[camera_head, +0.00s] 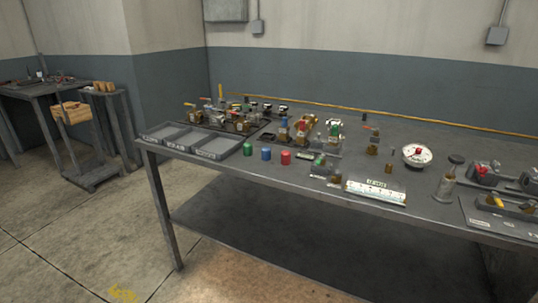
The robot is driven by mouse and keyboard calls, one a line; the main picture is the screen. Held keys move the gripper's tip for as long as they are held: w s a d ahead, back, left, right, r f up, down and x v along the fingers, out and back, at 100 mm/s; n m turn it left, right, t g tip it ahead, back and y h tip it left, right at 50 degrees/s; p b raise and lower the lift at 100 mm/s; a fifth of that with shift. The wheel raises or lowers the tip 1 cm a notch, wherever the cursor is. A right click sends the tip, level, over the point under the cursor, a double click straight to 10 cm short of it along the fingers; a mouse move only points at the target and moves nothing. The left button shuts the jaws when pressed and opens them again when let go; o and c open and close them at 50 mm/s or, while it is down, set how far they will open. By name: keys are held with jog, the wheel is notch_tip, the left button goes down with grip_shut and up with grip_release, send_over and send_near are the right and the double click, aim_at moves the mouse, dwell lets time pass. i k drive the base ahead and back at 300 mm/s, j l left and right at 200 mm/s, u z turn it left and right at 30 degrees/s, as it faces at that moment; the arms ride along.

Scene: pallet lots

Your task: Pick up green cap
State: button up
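A green cap (247,149), a small upright cylinder, stands on the grey workbench (300,172) near its front edge. It is just right of the grey divided tray. A blue cap (266,154) and a red cap (285,158) stand to its right in a row, with small gaps between them. Another small green piece (320,158) sits on a fixture further right; I cannot tell what it is. My gripper is not in view.
The divided tray (218,149) lies at the bench's left end and looks empty. Several valve fittings (305,125) crowd behind the caps. The floor in front is clear.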

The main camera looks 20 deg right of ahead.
aim_at(247, 146)
jog(key=i+j, duration=0.25)
jog(key=j, duration=0.15)
jog(key=i+j+z, duration=0.1)
jog(key=j, duration=0.25)
jog(key=i+j+z, duration=0.1)
jog(key=i+j, duration=0.45)
jog(key=j, duration=0.25)
jog(key=i+j+z, duration=0.15)
jog(key=i+j, duration=0.5)
jog(key=i, duration=0.2)
